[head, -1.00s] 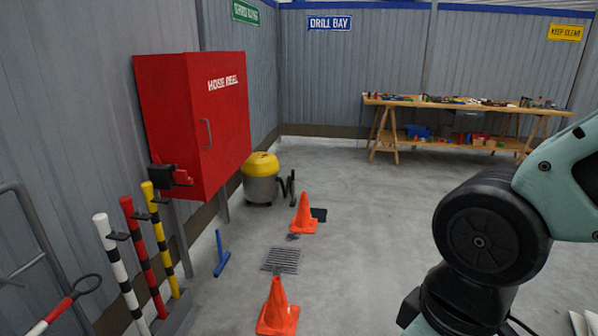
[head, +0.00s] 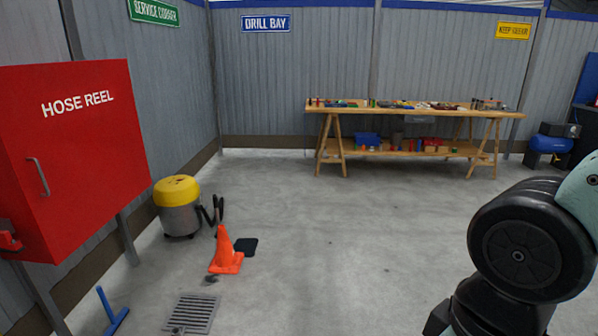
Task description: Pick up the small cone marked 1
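One orange cone (head: 226,252) stands upright on the concrete floor, left of the picture's middle, just beyond the floor drain. No number can be read on it, so I cannot tell whether it is the cone marked 1. A dark flat piece lies on the floor right behind it. Part of my arm shows at the lower right, well apart from the cone. My gripper is out of the picture.
A red hose reel cabinet (head: 75,155) stands at the left wall. A yellow-topped vacuum (head: 179,207) is behind the cone to the left. A floor drain (head: 192,313) and a blue T-shaped tool (head: 112,312) lie in front. A workbench (head: 415,110) stands at the back; the middle floor is clear.

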